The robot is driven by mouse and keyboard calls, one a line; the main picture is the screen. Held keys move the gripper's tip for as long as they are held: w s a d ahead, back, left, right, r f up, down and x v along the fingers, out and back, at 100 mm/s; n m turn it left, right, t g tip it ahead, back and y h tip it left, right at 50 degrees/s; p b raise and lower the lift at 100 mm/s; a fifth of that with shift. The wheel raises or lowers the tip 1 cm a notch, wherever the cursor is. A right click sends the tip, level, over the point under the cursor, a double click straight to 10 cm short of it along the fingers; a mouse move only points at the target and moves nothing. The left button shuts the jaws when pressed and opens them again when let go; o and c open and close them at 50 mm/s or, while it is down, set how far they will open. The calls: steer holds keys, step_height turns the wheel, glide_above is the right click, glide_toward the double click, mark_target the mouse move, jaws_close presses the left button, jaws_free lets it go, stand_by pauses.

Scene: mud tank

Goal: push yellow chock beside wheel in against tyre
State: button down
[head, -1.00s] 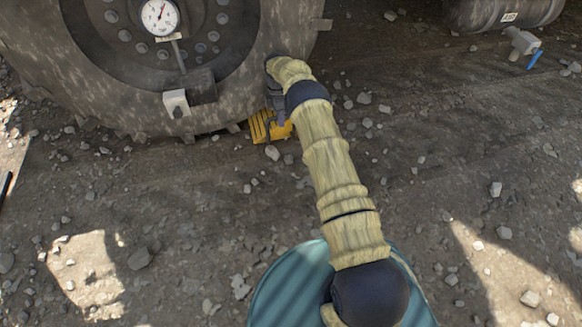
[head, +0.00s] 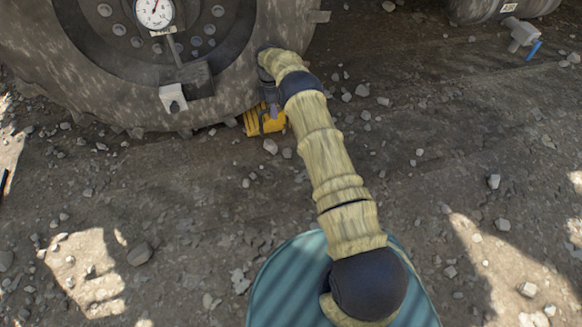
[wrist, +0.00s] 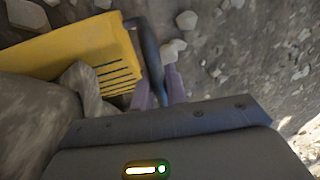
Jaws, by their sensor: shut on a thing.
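The yellow chock (head: 252,123) lies on the ground at the lower right of the big tyre (head: 225,95), close against its tread. In the wrist view the chock (wrist: 70,45) shows a ribbed end and a dark hoop handle (wrist: 149,45). Tyre lugs (wrist: 85,88) sit right beside it; whether they touch is unclear. My gripper (head: 270,106) reaches down from above, partly hiding the chock. Its purple-grey fingers (wrist: 160,82) are shut on the handle in the wrist view.
A round dial gauge (head: 154,12) and a pale box (head: 173,98) are in front of the wheel. A valve with a blue lever (head: 522,35) hangs from a tank at upper right. Stones (head: 139,254) litter the ground. Open ground lies right of the arm.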

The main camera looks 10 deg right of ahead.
steer(key=shift+a, duration=0.25)
steer(key=c, duration=0.9)
jaws_free()
steer(key=shift+f, duration=0.1)
